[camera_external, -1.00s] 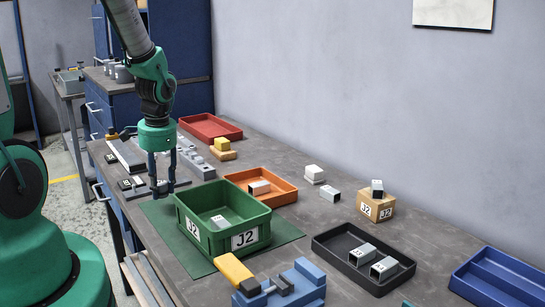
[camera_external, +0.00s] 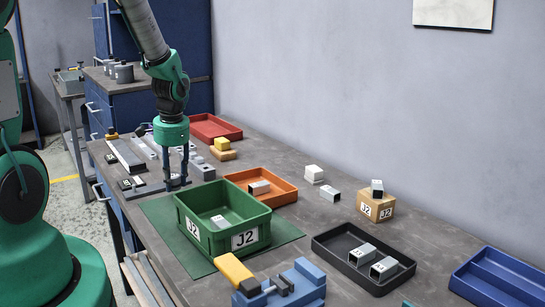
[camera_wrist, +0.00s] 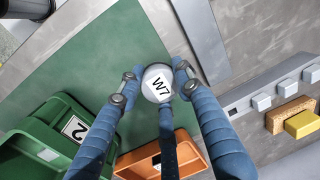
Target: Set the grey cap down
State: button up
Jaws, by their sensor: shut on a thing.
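My gripper (camera_wrist: 157,80) is shut on the grey cap (camera_wrist: 158,92), a round piece with a white label reading W7, seen from above in the wrist view. In the outside view my gripper (camera_external: 177,184) hangs pointing down near the back edge of the green mat (camera_external: 158,212), behind the green bin. The cap is too small and too hidden by the fingers to make out there. I cannot tell whether the cap touches the surface below.
The green bin (camera_external: 232,217), marked J2, stands on the mat with a small part inside. The orange tray (camera_external: 285,200) is to its right, and the red tray (camera_external: 212,127) is at the back. A grey rail with blocks (camera_wrist: 262,100) and a yellow block (camera_wrist: 302,124) lie near the gripper.

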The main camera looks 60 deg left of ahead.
aim_at(174, 187)
jog(key=shift+f, duration=1.45)
jog(key=shift+b, duration=0.3)
jog(key=o, duration=1.2)
jog(key=shift+f, duration=0.15)
jog(key=shift+r, duration=0.2)
jog(key=r, duration=0.4)
jog(key=d+r+p, duration=0.1)
jog(key=r, duration=0.3)
jog(key=r+p, duration=0.1)
jog(key=r, duration=0.3)
jog(key=shift+w+d, duration=0.15)
jog(key=shift+d, duration=0.1)
jog(key=shift+f, duration=0.1)
